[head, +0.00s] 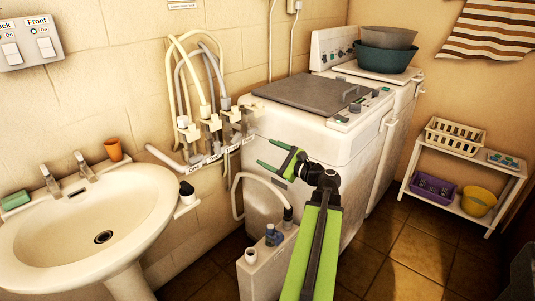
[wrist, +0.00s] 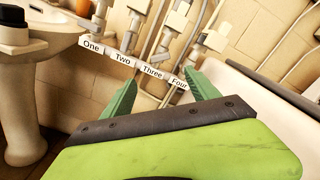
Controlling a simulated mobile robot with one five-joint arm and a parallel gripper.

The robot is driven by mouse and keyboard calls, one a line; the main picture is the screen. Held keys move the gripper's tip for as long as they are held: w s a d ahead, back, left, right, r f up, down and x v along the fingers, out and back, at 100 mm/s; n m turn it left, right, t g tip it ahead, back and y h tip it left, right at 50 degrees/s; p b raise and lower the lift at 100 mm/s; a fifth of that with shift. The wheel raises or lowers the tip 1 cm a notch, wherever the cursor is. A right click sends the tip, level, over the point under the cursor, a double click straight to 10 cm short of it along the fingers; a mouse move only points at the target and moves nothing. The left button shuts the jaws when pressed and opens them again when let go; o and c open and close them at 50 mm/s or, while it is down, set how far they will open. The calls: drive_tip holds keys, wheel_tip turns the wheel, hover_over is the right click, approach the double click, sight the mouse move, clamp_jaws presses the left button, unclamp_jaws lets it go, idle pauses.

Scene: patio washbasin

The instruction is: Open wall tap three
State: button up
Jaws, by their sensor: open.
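Wall tap three (head: 231,118) is in a row of several grey-white wall taps with hoses, left of the washing machine in the head view. Its label "Three" (wrist: 152,71) reads clearly in the wrist view, between "Two" (wrist: 122,60) and "Four" (wrist: 179,84). My gripper (head: 268,153) is open and empty, right of and below the taps. In the wrist view its green fingers (wrist: 162,82) point toward the labels, apart from the taps.
A washbasin (head: 140,205) stands at left, with an orange cup (head: 113,149) and green soap (head: 15,200). The washing machine (head: 310,120) is close on the right. A narrow white container (head: 265,265) stands below my arm. Hoses hang over the taps.

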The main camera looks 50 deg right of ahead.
sight(238, 139)
drive_tip(key=w, duration=0.5)
drive_tip(key=w+d, duration=0.1)
drive_tip(key=w, duration=0.9)
drive_tip(key=shift+w+d, duration=0.15)
drive_tip(key=shift+w, duration=0.25)
drive_tip(key=c, duration=1.4)
